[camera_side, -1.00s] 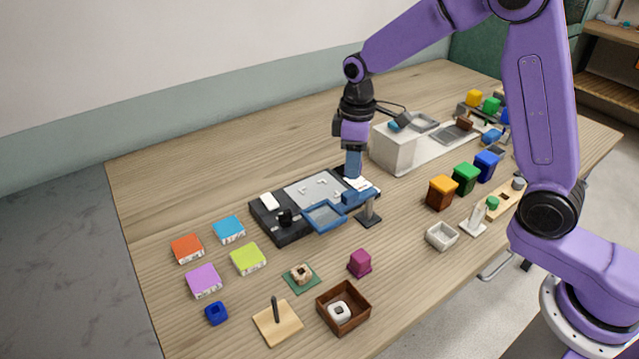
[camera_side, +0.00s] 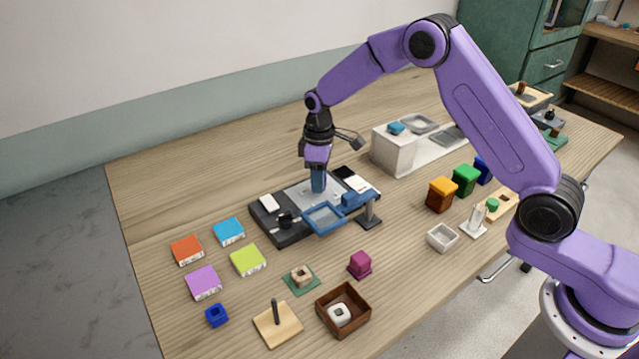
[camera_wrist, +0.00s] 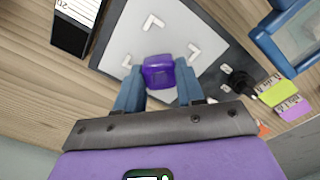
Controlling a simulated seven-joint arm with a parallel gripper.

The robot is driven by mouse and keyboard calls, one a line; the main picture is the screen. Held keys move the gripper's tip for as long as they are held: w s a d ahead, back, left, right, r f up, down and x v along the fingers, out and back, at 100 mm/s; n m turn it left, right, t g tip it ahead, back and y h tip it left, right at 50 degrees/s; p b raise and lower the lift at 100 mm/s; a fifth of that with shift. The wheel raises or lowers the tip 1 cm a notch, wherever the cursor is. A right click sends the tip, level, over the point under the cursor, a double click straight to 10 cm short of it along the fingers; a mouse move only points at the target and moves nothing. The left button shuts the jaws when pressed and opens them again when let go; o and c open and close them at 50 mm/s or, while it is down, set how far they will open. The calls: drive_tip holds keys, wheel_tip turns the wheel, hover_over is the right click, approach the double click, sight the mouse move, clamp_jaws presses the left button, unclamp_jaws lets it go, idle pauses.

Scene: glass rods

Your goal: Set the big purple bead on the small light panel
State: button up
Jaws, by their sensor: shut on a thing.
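My gripper (camera_side: 318,189) is over the black base with the light grey panel (camera_side: 299,190). In the wrist view its two blue fingers (camera_wrist: 158,83) are shut on the purple bead (camera_wrist: 158,70), a glossy rounded block. The panel (camera_wrist: 150,25) lies behind the bead there, pale with several white corner marks. The bead is in front of the panel's lower part, between the lower marks. I cannot tell whether it touches the panel. In the side view the fingers hide the bead.
A black knob (camera_side: 285,218) and a blue-framed lens (camera_side: 324,217) on a stand are at the panel's near side. Several coloured boxes, one of them lime (camera_side: 248,260), lie at the front left. A magenta block (camera_side: 360,264) and a brown tray (camera_side: 365,312) stand nearer.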

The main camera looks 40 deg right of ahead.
sight(320, 196)
drive_tip(key=shift+f, duration=1.1)
drive_tip(key=shift+f, duration=0.2)
drive_tip(key=o, duration=1)
wheel_tip(320, 196, up, 12)
drive_tip(key=shift+r, duration=0.25)
drive_tip(key=shift+s, duration=0.15)
